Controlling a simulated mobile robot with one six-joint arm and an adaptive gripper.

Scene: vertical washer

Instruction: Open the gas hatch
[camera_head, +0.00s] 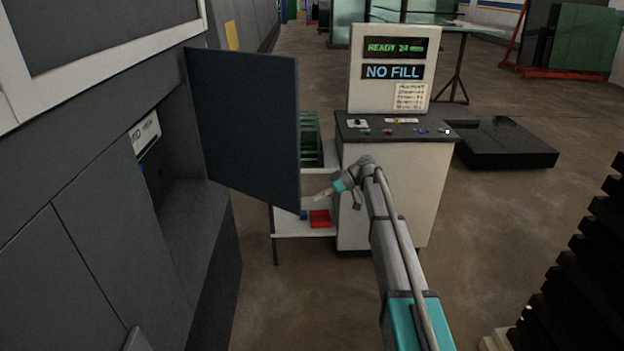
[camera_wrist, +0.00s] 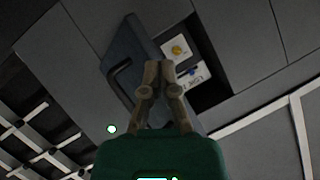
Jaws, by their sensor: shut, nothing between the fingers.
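The gas hatch (camera_head: 245,125) is a dark flat door on the grey machine wall at the left. In the head view it stands swung out from the wall. Behind it is a recess with a white label (camera_head: 145,132). In the wrist view the hatch (camera_wrist: 124,48) shows with a slot-like handle (camera_wrist: 122,72) on it. The recess (camera_wrist: 208,88) beside it holds a white label, a yellow round part (camera_wrist: 179,50) and a blue part (camera_wrist: 193,71). My gripper (camera_head: 322,194) is shut and empty, just right of the hatch's free edge. Its fingertips (camera_wrist: 159,68) overlap the hatch in the wrist view; contact is unclear.
A white control console (camera_head: 390,190) with a "NO FILL" display stands right behind my arm. A small shelf (camera_head: 305,226) with a red bin (camera_head: 320,218) is under the gripper. A black stack (camera_head: 580,270) is at the right. Floor (camera_head: 490,230) is clear between them.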

